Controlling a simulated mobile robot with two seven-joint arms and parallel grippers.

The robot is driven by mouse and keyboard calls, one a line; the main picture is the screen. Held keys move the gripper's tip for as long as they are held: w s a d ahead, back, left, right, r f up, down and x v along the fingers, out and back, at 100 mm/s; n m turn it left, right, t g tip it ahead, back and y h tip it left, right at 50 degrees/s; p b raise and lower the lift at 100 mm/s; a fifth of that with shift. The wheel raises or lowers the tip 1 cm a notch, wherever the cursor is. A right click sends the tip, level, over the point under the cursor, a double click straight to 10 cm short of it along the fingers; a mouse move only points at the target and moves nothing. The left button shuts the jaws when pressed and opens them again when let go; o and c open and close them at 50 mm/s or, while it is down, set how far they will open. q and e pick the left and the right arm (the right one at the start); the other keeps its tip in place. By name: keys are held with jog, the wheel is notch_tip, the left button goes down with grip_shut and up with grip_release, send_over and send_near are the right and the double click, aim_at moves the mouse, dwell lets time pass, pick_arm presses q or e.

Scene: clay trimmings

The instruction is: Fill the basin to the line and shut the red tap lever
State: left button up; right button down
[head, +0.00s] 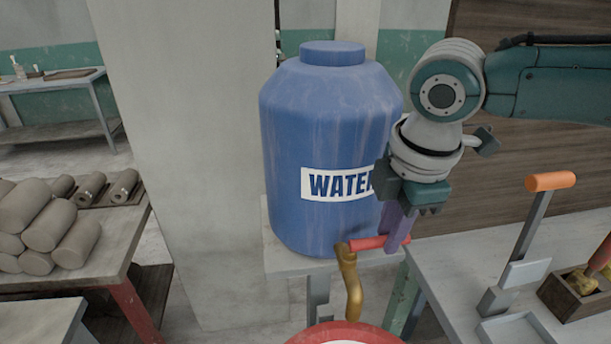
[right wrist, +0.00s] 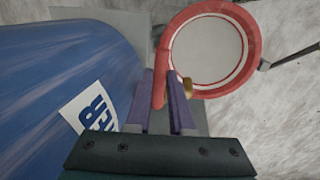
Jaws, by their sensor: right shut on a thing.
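The blue water barrel (head: 325,130) stands on a pale stand, with a brass tap (head: 351,285) low at its front. The red tap lever (head: 368,242) points sideways to the right. My right gripper (head: 397,232) is shut on the lever's outer end with its purple fingers; in the right wrist view the lever (right wrist: 159,88) lies between them. The red-rimmed basin (head: 345,328) is below the tap, mostly cut off. In the right wrist view the basin (right wrist: 252,40) shows a pale grey inside and a thin red line. I cannot tell the water level. My left gripper is out of view.
A grey bench (head: 450,262) on the right holds an orange-handled tool (head: 540,210) and a wooden box (head: 575,293). A table (head: 100,270) on the left carries several clay rolls (head: 48,225). A pale pillar (head: 185,150) stands behind, left of the barrel.

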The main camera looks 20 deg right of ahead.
jog(key=shift+r, duration=0.1)
jog(key=m+p, duration=0.1)
jog(key=p, duration=0.1)
jog(key=s+a+m+p, duration=0.1)
jog(key=m+p, duration=0.1)
jog(key=s+m+p, duration=0.1)
jog(key=m+p, duration=0.1)
jog(key=shift+a+g+h, duration=0.2)
jog(key=shift+g+h, duration=0.1)
jog(key=shift+h, duration=0.1)
jog(key=c, duration=0.8)
grip_release()
jog(key=r, duration=0.3)
jog(key=s+r, duration=0.1)
jog(key=r, duration=0.2)
jog(key=a+r, duration=0.1)
jog(key=r, duration=0.2)
jog(key=shift+s+a+r+p, duration=0.1)
jog(key=shift+s+r+p, duration=0.15)
jog(key=shift+r+p, duration=0.1)
